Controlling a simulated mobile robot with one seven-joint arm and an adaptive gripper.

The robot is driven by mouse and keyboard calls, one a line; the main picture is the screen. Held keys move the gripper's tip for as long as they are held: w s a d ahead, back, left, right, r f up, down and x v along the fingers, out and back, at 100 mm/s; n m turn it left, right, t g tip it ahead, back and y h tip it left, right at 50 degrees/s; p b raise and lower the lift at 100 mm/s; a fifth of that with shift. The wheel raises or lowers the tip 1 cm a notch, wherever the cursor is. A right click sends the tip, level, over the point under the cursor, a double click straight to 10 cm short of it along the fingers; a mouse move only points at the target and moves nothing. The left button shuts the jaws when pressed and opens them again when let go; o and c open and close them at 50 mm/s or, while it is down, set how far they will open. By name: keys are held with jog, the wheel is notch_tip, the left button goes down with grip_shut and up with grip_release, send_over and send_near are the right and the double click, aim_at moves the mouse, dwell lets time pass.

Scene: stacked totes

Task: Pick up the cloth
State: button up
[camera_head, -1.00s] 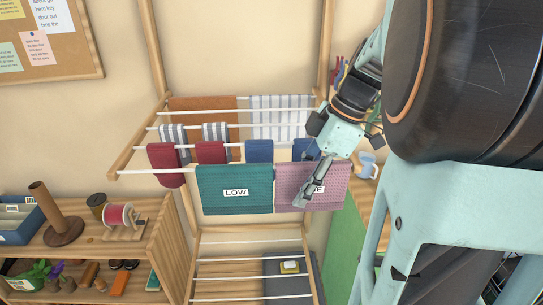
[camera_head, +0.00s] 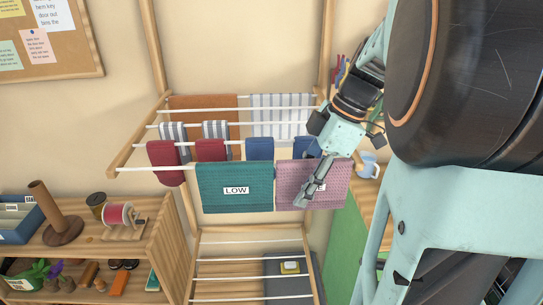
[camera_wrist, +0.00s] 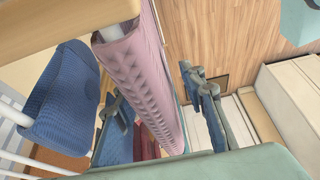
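A pink cloth (camera_head: 335,178) hangs over the front bar of a wooden drying rack, with a white label mostly hidden by my gripper (camera_head: 302,199). A teal cloth (camera_head: 235,205) labelled LOW hangs on the same bar to its left. In the wrist view the pink cloth (camera_wrist: 140,65) runs between my two fingers. One finger is on each side of it, spread apart with a visible gap on the right side. My gripper is open around the cloth. The task does not say which cloth is meant.
Blue cloths (camera_head: 259,149), dark red cloths (camera_head: 211,151), striped cloths and an orange-brown cloth (camera_head: 203,103) hang on bars behind. A blue mug (camera_head: 367,165) stands to the right. A wooden shelf (camera_head: 160,225) with spools is at the left.

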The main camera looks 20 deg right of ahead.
grip_shut()
jog(key=shift+r+p, duration=0.25)
jog(key=shift+p, duration=0.1)
